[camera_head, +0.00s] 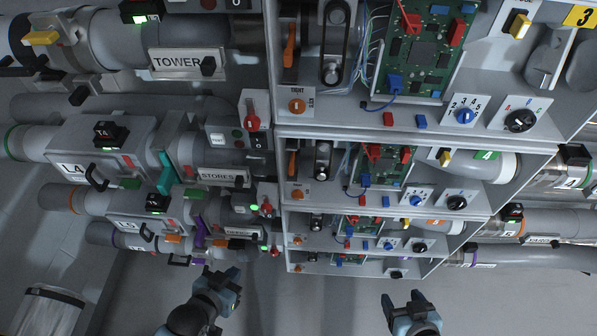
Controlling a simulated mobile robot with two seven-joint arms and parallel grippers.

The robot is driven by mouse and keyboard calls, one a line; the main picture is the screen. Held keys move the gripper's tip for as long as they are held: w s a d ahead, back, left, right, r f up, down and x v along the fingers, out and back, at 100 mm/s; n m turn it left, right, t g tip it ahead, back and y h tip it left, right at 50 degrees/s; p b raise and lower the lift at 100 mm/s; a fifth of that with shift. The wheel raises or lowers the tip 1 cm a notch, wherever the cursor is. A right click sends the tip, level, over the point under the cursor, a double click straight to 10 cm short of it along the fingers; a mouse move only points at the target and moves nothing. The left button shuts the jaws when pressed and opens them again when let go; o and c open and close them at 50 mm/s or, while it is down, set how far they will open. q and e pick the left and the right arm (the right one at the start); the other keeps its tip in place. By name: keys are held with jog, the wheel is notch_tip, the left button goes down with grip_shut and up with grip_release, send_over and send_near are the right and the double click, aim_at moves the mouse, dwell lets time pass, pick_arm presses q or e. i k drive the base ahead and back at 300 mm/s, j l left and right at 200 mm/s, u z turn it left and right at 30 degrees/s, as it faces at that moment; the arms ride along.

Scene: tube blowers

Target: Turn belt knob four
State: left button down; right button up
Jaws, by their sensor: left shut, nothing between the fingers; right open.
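The second shelf of the rack carries a green label 4 (487,155). On its left side is a small orange knob (298,195) on a light plate, below a dark belt loop (322,160); a matching orange knob on the shelf above is marked TIGHT. The small knob's exact setting is too small to read. My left gripper (224,276) is shut and empty, below and left of the rack. My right gripper (404,301) is open and empty, below the rack's lower right part. Neither gripper touches a knob.
Shelf 3 (400,133) is above, with another orange knob (297,106), a blue dial (465,116) and a black dial (520,121). Smaller similar shelves are below. Pipes with levers (165,182) crowd the left. Grey floor below the rack is clear.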

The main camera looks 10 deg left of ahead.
aim_at(297, 194)
jog(key=k+u, duration=0.15)
jog(key=u, duration=0.25)
jog(key=k+j+u, duration=0.15)
jog(key=u, duration=0.25)
jog(key=k+j+u, duration=0.1)
jog(key=u, duration=0.3)
